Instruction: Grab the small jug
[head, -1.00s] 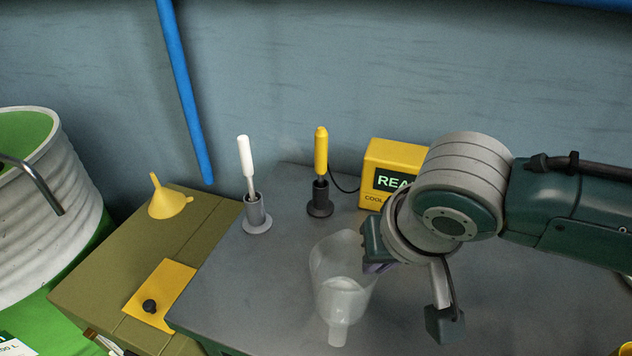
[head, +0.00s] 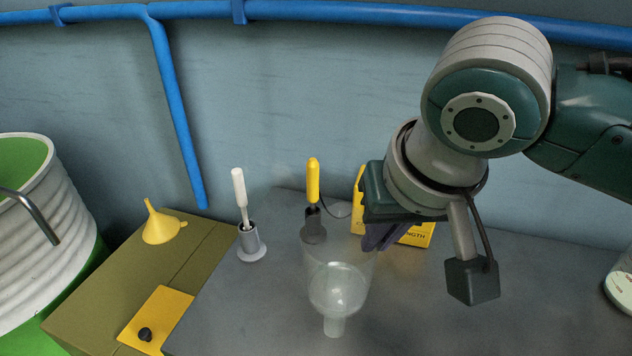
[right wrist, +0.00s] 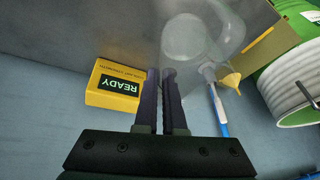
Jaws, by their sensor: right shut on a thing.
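The small jug, a clear see-through vessel (head: 338,287) with a narrow stub at its lower end, is in front of the yellow-handled tool in the head view. My right gripper (head: 380,237) is at the jug's upper right side, its dark fingers shut on the wall. In the right wrist view the fingers (right wrist: 166,90) are close together, with the clear jug (right wrist: 205,38) beyond their tips. The jug appears raised above the grey cart top, but the exact gap is hard to tell. My left gripper is not in view.
A yellow-handled tool (head: 313,182) and a white-handled tool (head: 240,190) stand in holders. A yellow box (head: 418,236) is partly behind my gripper. A yellow funnel (head: 160,226) sits left. The grey cart top (head: 450,320) is clear at front right.

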